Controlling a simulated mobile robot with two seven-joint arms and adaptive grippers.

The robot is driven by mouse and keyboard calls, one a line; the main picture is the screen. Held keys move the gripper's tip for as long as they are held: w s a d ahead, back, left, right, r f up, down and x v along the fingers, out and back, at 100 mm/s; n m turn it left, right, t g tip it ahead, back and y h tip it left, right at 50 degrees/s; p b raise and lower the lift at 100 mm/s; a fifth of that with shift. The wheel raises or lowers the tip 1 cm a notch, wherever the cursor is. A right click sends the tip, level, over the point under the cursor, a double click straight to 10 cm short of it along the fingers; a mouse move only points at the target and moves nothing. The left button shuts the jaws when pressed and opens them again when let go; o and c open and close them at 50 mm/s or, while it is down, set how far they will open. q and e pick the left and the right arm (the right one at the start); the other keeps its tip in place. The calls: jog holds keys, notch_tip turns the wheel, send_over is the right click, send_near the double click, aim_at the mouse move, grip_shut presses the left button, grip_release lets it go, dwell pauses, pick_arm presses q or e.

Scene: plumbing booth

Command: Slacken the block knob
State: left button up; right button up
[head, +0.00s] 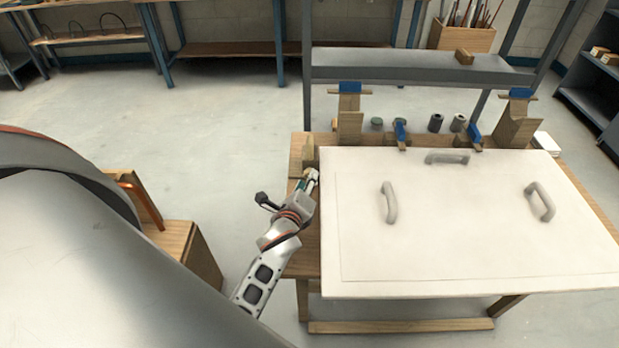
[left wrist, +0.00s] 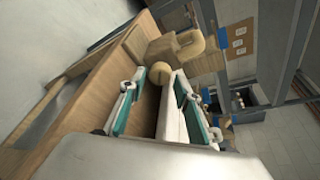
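The block knob is a small round wooden knob (left wrist: 160,73) in the left wrist view. It sits in front of a wooden block (left wrist: 165,47) at the table's left edge. The block also shows in the head view (head: 309,150). My left gripper (head: 312,175) is at this edge, just in front of the block. In the left wrist view its two green-padded fingers (left wrist: 160,82) stand apart, with the knob between their tips. I see no clear contact with the knob. My right gripper is not in view.
A large white panel (head: 450,260) with three grey handles lies on the wooden table (head: 308,255), right beside my left gripper. Blue-topped wooden holders (head: 349,115) and small cylinders (head: 436,122) stand along the back. Open floor (head: 230,110) lies to the left.

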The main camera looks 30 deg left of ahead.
pick_arm(q)
jog(key=shift+x, duration=1.4)
jog(key=c, duration=0.8)
jog(key=shift+c, duration=0.2)
jog(key=shift+s+f+n+t+h, duration=0.1)
jog(key=shift+n+t+h, duration=0.25)
jog(key=shift+n, duration=0.55)
jog(key=shift+n+t+h+b, duration=0.25)
jog(key=shift+n+t+b, duration=0.55)
jog(key=shift+n, duration=0.6)
